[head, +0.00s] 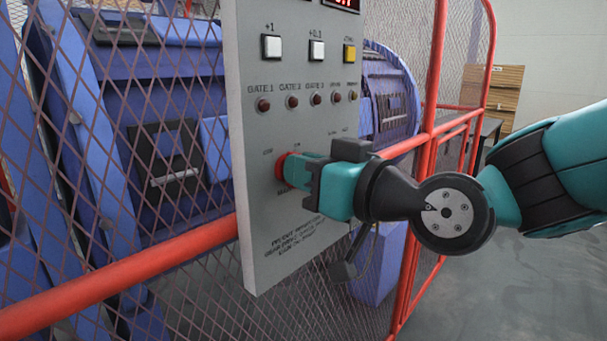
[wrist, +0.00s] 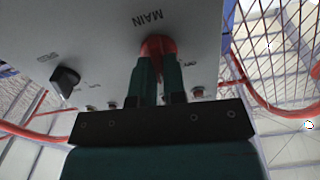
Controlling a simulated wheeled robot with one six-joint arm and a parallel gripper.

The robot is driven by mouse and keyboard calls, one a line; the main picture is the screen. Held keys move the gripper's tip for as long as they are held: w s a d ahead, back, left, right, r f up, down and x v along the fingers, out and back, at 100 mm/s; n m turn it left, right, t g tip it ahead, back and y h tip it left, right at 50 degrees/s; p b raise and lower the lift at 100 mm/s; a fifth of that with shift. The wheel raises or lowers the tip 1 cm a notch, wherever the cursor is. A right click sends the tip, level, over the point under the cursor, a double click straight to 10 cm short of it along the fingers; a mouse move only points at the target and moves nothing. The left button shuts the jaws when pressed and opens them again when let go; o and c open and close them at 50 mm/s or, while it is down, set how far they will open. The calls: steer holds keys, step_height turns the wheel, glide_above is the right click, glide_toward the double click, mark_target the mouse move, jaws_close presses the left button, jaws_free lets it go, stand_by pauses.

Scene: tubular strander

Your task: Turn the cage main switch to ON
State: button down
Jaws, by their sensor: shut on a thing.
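The cage main switch (head: 283,171) is a red knob low on the grey control panel (head: 262,215). In the wrist view the red switch (wrist: 158,45) sits beside the label "MAIN", which appears upside down. My gripper (head: 290,172) reaches in from the right, and its teal fingers are shut on the red switch; the fingertips also show in the wrist view (wrist: 158,68). The fingers cover part of the knob and the marks around it, so I cannot tell which position it points to.
A black selector knob (wrist: 65,80) is on the same panel. Push buttons (head: 271,46) and a row of small red gate lamps (head: 292,101) are above the switch. Red rails (head: 120,277) and mesh fence off the blue machine (head: 140,90). Open floor (head: 480,290) lies at right.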

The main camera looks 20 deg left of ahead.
steer(key=shift+w+d+m+p, duration=0.1)
steer(key=shift+m+p, duration=0.05)
steer(key=shift+m, duration=1.75)
steer(key=shift+w+m+p, duration=0.1)
steer(key=shift+m+p, duration=0.05)
steer(key=shift+m, duration=1.75)
steer(key=c, duration=1.2)
jaws_free()
steer(key=shift+f, duration=0.1)
steer(key=shift+b+v, duration=2.5)
steer(key=shift+v, duration=6.2)
